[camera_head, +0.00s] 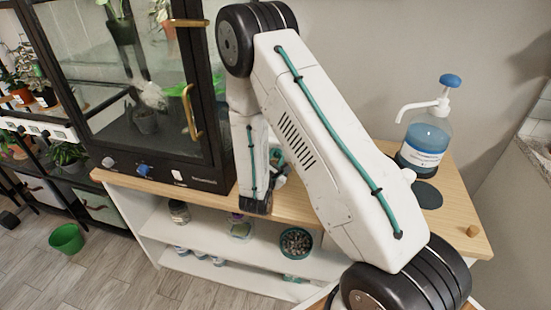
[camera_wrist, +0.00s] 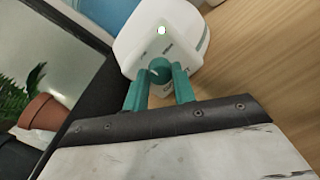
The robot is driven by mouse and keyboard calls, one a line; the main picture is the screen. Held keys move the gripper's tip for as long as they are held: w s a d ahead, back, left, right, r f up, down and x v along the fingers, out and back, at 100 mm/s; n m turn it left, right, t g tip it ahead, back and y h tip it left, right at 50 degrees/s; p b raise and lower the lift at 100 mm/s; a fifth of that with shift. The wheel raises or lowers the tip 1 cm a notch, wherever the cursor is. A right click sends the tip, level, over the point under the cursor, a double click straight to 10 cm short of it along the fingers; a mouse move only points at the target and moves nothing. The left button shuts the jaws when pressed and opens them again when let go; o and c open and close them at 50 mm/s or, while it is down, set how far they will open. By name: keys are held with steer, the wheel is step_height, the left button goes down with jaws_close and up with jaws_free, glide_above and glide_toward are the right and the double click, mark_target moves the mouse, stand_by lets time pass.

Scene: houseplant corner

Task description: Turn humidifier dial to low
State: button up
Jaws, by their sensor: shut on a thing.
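The marks are too small to read surely, so I cannot tell the dial's setting. My gripper (camera_wrist: 160,82) has its two teal fingers shut on the dial, one on each side. In the head view my arm hides most of the gripper and the humidifier.
A glass plant cabinet (camera_head: 205,165) with brass handles stands left of my arm on the wooden top (camera_head: 462,205). A pump bottle of blue liquid (camera_head: 425,140) stands at the right. A potted plant (camera_wrist: 42,118) shows behind glass at left in the wrist view.

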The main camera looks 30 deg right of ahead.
stand_by(0.5)
steer(key=o, duration=1)
steer(key=shift+s+a, duration=0.1)
steer(key=v, duration=0.7)
steer(key=shift+s+a, duration=0.15)
steer(key=shift+s, duration=0.1)
